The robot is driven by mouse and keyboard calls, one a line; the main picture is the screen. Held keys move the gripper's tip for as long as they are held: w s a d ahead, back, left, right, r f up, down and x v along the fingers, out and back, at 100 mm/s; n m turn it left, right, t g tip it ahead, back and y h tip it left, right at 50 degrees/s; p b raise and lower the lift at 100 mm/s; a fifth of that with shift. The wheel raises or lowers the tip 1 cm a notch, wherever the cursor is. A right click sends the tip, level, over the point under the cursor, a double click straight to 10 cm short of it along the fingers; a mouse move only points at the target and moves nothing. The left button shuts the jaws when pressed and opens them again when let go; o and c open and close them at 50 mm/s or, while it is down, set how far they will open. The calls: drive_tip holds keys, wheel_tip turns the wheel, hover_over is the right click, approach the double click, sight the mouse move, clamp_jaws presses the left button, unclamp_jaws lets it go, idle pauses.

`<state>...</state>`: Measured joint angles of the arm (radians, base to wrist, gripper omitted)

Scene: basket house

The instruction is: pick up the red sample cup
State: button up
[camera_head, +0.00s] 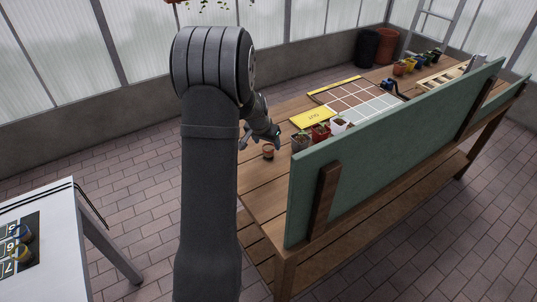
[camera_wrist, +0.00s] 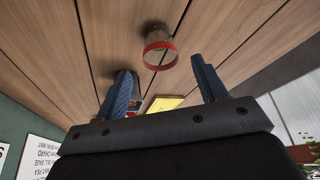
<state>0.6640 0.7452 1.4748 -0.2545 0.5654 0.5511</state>
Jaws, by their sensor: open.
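The red sample cup is a small cup (camera_head: 268,152) standing on the near end of the wooden bench in the head view. In the wrist view the cup (camera_wrist: 160,55) shows a red rim and a clear or brownish body. My gripper (camera_head: 260,139) hangs close to the cup, just behind it in the head view. In the wrist view my gripper (camera_wrist: 162,78) has two blue fingers spread apart with nothing between them. The cup lies beyond the fingertips, roughly in line with the gap, and no contact shows.
Potted seedlings in a red pot (camera_head: 320,132) and a white pot (camera_head: 339,125) stand right of the cup, beside a green panel (camera_head: 385,140). A yellow sheet (camera_head: 312,117) and a gridded tray (camera_head: 358,100) lie farther back.

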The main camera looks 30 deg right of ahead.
sight(269, 147)
drive_tip(key=x, duration=0.5)
drive_tip(key=shift+w, duration=0.1)
drive_tip(key=shift+a, duration=0.1)
drive_tip(key=c, duration=1)
drive_tip(key=shift+c, duration=0.2)
